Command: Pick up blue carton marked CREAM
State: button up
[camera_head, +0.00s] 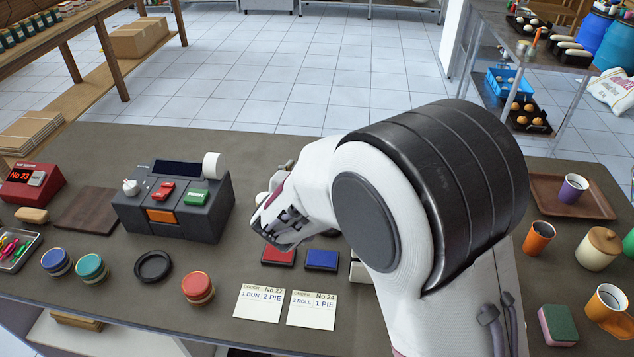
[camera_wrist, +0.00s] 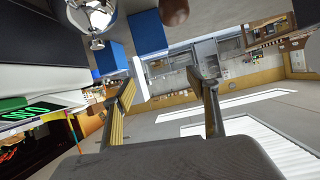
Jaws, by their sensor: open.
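I cannot make out a blue carton with the lettering CREAM in either view. In the head view my arm covers part of the counter, and a flat blue pad (camera_head: 322,260) lies beside a flat red pad (camera_head: 278,256). In the wrist view a plain blue block (camera_wrist: 149,32) shows at the top, with another blue shape (camera_wrist: 110,58) to its left; I cannot tell what they are. My gripper (camera_wrist: 165,85) is open, its two fingers well apart with nothing between them. In the head view its fingers are mostly hidden behind my arm.
A grey machine (camera_head: 172,200) with buttons stands left of my arm. Order cards (camera_head: 258,302), round tubs (camera_head: 198,288) and a black ring (camera_head: 153,266) lie in front. At the right are cups (camera_head: 538,237), a lidded pot (camera_head: 598,248) and a brown tray (camera_head: 602,207).

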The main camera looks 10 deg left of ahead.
jog(key=shift+s+a+f+h, duration=0.1)
jog(key=shift+f+h, duration=0.2)
jog(key=shift+f, duration=0.4)
jog(key=shift+s+a+f+h, duration=0.1)
jog(key=shift+f+h, duration=0.2)
jog(key=shift+f, duration=0.35)
jog(key=shift+w, duration=0.1)
jog(key=shift+x, duration=1.25)
jog(key=shift+w, duration=0.1)
jog(key=shift+x, duration=2.5)
jog(key=shift+d+f, duration=0.1)
jog(key=shift+f, duration=0.05)
jog(key=shift+c, duration=0.3)
jog(key=c, duration=1.3)
